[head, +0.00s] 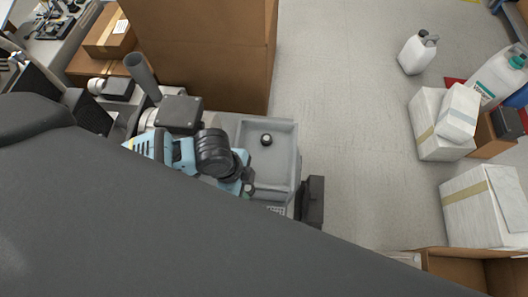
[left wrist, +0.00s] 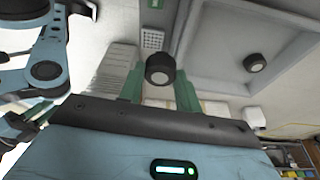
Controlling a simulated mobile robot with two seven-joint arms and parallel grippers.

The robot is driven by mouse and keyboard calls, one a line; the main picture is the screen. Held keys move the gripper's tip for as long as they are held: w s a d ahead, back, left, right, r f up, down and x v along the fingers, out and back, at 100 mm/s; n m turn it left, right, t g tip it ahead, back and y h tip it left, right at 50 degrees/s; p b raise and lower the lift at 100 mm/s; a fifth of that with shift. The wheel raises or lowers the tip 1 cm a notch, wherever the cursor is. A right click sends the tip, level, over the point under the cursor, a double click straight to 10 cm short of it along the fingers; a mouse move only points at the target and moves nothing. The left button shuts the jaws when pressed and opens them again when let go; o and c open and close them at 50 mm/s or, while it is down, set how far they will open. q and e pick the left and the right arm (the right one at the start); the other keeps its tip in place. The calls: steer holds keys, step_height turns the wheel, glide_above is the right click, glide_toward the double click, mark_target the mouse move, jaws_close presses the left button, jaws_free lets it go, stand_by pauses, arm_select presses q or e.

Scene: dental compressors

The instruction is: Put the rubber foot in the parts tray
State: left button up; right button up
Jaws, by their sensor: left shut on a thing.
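The parts tray (head: 284,160) is a grey, shallow, rectangular tray, partly covered by my left arm in the head view. One black rubber foot (head: 266,139) lies inside it; this foot also shows in the left wrist view (left wrist: 255,62), within the tray (left wrist: 215,62). My left gripper (head: 246,187) is at the tray's near left side. In the left wrist view its green fingers (left wrist: 160,80) are shut on another black rubber foot (left wrist: 160,68) with a pale round centre. My right gripper is not in view.
A large cardboard box (head: 205,50) stands behind the tray. White jugs (head: 417,53) and wrapped boxes (head: 485,205) stand on the right. The grey floor (head: 345,120) between is clear. A dark surface covers the lower left of the head view.

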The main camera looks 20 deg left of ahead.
mark_target(274, 171)
arm_select(q)
steer(key=s+d+f+m+g, duration=0.1)
steer(key=s+f+m, duration=0.2)
steer(key=s+f, duration=0.1)
steer(key=shift+s+d+p, duration=0.15)
steer(key=shift+s+p, duration=0.2)
steer(key=shift+p, duration=0.1)
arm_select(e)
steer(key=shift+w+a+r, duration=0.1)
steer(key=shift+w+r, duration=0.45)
